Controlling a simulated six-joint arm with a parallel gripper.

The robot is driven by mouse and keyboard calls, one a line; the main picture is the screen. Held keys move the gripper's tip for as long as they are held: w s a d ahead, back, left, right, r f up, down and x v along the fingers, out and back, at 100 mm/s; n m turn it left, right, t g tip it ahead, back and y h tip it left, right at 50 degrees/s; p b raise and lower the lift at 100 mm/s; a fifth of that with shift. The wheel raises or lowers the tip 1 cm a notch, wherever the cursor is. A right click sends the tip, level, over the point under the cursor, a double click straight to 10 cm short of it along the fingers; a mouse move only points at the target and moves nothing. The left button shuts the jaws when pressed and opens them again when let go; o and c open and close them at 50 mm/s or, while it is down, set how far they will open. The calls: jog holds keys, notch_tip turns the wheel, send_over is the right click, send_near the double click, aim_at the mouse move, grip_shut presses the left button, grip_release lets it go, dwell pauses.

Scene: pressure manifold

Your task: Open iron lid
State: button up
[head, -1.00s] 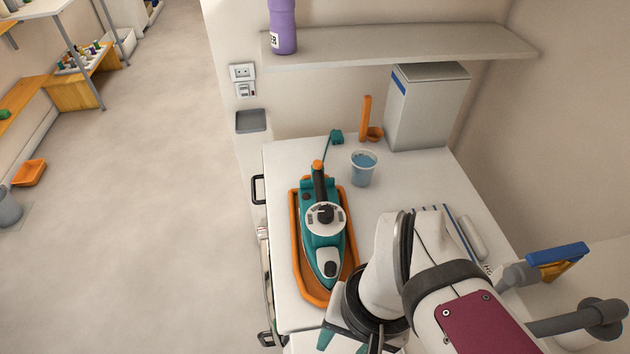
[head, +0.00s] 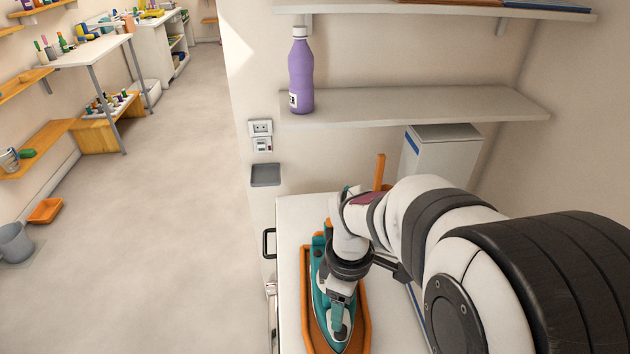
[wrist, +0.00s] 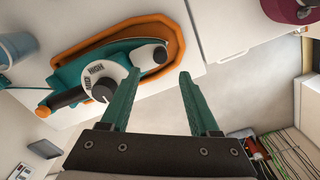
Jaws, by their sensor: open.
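The teal iron (head: 320,285) lies in an orange tray (head: 365,315) on the white counter. In the wrist view the iron (wrist: 120,52) shows a white dial (wrist: 98,82) and, near its tip, a small white lid with a dark patch (wrist: 151,56). The lid looks shut. My gripper (wrist: 159,74) is open and empty, its teal fingers apart with their tips close to the lid end. I cannot tell whether they touch it. In the head view my wrist is above the iron and hides its dial and most of its top.
A blue cup (wrist: 17,46) stands on the counter beside the tray. A purple bottle (head: 301,75) stands on the wall shelf (head: 410,105) above. A grey-white box (head: 440,155) is at the back of the counter. Open floor (head: 170,230) lies to the left.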

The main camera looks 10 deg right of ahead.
notch_tip(320, 180, down, 8)
jog(key=shift+f, duration=0.15)
grip_shut()
dwell(0.3)
